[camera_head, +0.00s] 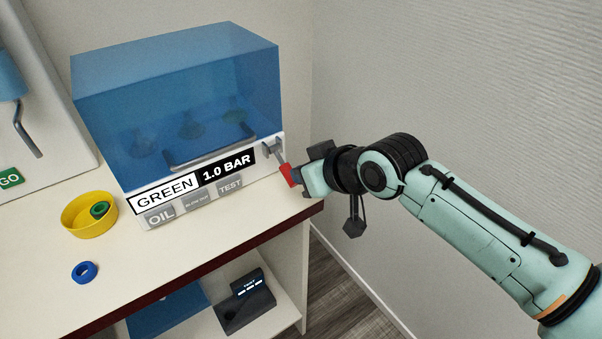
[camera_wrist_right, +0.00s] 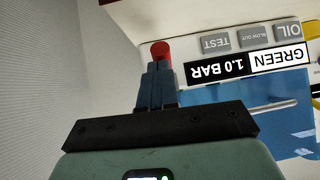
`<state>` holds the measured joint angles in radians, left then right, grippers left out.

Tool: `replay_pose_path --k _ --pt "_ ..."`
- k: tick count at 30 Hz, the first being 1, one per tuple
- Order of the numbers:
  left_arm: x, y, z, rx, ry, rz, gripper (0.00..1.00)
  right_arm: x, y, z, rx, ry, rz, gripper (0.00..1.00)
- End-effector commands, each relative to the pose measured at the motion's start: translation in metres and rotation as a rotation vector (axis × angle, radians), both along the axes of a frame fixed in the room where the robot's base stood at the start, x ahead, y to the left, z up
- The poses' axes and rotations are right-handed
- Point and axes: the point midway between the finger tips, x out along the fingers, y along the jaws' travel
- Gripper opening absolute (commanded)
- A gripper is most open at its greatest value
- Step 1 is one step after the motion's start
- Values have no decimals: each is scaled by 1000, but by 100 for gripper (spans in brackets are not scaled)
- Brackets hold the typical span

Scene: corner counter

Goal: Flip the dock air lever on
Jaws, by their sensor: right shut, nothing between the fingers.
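The dock (camera_head: 205,187) is a white box with a clear blue cover (camera_head: 180,95) on the counter. Its air lever has a grey mount at the right end of the front panel and a red end (camera_head: 288,175) pointing down and to the right. My right gripper (camera_head: 300,177) is at the red end, coming from the right. In the right wrist view the closed fingers (camera_wrist_right: 156,82) point at the red end (camera_wrist_right: 160,49), which shows just beyond their tips. I cannot tell whether they touch. The fingers are shut and empty. My left gripper is not in view.
The panel reads GREEN, 1.0 BAR, with grey OIL, BLOW OUT and TEST buttons (camera_head: 230,185). A yellow bowl (camera_head: 80,228) holds a green ring (camera_head: 100,209); a blue ring (camera_head: 85,271) lies in front. A wall (camera_head: 450,70) stands behind my right arm. The counter's right edge is close.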

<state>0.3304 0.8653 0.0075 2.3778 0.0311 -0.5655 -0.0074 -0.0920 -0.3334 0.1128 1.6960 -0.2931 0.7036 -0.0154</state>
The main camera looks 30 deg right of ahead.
Motion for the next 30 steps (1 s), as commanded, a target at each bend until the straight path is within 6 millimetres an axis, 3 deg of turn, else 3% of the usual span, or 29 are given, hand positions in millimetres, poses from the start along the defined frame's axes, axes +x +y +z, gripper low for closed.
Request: replay_pose_path --k 8,23,30 --pt "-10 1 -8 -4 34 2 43 0 0 -7 0 2 0 0" --pt "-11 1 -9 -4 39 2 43 0 0 -9 -1 6 0 0" --pt "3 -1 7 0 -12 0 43 0 0 2 -1 5 0 0"
